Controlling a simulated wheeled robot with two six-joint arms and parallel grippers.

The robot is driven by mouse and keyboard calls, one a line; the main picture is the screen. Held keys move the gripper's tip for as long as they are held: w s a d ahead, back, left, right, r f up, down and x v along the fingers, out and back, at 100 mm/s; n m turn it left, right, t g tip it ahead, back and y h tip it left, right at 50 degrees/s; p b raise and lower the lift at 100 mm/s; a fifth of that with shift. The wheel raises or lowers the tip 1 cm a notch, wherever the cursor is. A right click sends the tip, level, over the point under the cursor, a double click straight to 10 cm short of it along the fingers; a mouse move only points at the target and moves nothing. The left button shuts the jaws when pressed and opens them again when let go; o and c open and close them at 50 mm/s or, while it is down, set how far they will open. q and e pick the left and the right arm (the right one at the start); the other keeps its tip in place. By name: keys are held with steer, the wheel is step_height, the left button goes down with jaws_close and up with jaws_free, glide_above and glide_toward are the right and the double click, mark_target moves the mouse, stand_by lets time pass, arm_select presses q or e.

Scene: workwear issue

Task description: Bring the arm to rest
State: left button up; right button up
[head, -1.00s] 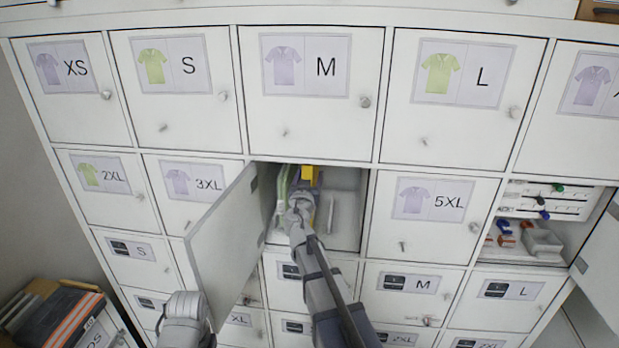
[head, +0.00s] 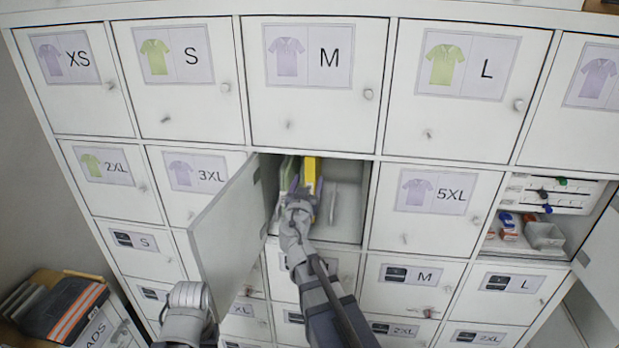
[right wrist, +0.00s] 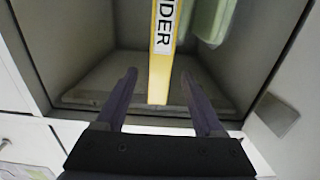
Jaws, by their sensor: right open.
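My right gripper (head: 302,192) is at the mouth of an open compartment (head: 346,205) in the middle of the locker wall. It is open, and in the right wrist view its two fingers (right wrist: 158,78) stand apart with nothing held between them. A yellow upright item (head: 310,172) with a label ending in "DER" stands inside; it shows beyond and between the fingers in the wrist view (right wrist: 160,70). A grey part of my left arm shows at the bottom left; its gripper is not visible.
The open compartment door (head: 232,232) stands out just left of my right arm. At right, another open compartment holds small items and a grey bin (head: 544,235). Dark folded workwear (head: 64,308) lies at lower left.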

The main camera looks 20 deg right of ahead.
steer(key=shift+f, duration=0.15)
steer(key=s+a+f+n+g+y+b, duration=0.2)
steer(key=s+a+f+g+b, duration=0.3)
steer(key=f, duration=0.5)
steer(key=s+a+f+n+g+y+b, duration=0.1)
steer(key=s+a+f+g+b, duration=0.15)
steer(key=s+a+f, duration=0.6)
steer(key=s+a+f+n+g+y+b, duration=0.2)
steer(key=s+a+f+g+b, duration=0.15)
steer(key=f, duration=0.75)
steer(key=s+a+f+n+g+y+b, duration=0.1)
steer(key=s+a+f+n+g+y, duration=0.2)
steer(key=s+a, duration=0.5)
steer(key=shift+s+f+n+g+b, duration=0.3)
steer(key=shift+s+f+n+g, duration=0.65)
steer(key=shift+s, duration=0.3)
steer(key=shift+r, duration=0.1)
